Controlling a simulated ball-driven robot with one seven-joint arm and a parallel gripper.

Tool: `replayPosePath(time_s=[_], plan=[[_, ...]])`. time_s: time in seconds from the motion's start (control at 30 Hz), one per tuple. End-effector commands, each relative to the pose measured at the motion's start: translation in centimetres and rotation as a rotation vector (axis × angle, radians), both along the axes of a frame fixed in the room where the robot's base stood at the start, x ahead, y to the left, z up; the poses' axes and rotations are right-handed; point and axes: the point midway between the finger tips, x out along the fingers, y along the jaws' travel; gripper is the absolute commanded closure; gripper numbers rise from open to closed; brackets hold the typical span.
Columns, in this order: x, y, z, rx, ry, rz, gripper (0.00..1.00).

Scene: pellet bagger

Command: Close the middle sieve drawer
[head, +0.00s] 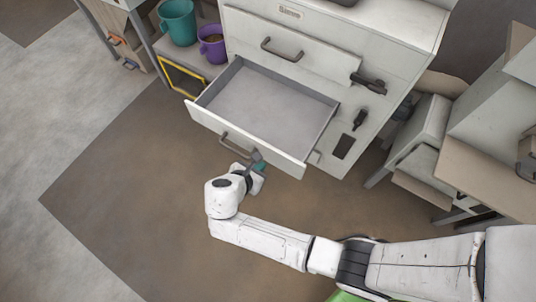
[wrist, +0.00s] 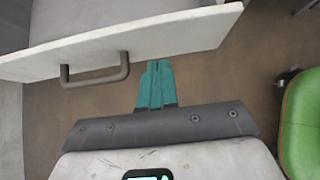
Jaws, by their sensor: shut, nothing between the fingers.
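The middle sieve drawer (head: 248,133) stands pulled out of the white cabinet in the head view, and its grey tray floor is empty. Its front panel has a dark bar handle (head: 236,143). In the wrist view the drawer front (wrist: 180,38) crosses the top, with the handle (wrist: 95,70) to the left of my fingers. My gripper (head: 258,162) is just in front of the drawer front, right of the handle. In the wrist view its teal fingers (wrist: 156,68) are together and empty, close to the panel's lower edge; I cannot tell whether they touch it.
A closed drawer (head: 290,45) sits above the open one. A teal mug (head: 178,22) and a purple mug (head: 212,43) stand left of the cabinet. A green seat (wrist: 302,122) is at the right of the wrist view. Brown floor lies clear to the left.

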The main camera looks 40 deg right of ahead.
Motion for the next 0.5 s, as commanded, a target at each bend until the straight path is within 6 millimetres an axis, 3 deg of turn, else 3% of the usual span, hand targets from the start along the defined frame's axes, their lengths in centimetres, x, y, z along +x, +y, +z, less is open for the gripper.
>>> replayPosePath(time_s=[0.1, 0.3, 0.5], plan=[[0.5, -1.6, -1.6, -0.002, 0.002, -0.002, 1.00], [1.4, -4.1, -1.2, 0.000, -0.001, -0.001, 1.00], [1.7, -5.1, -1.2, 0.000, -0.001, -0.001, 1.00]])
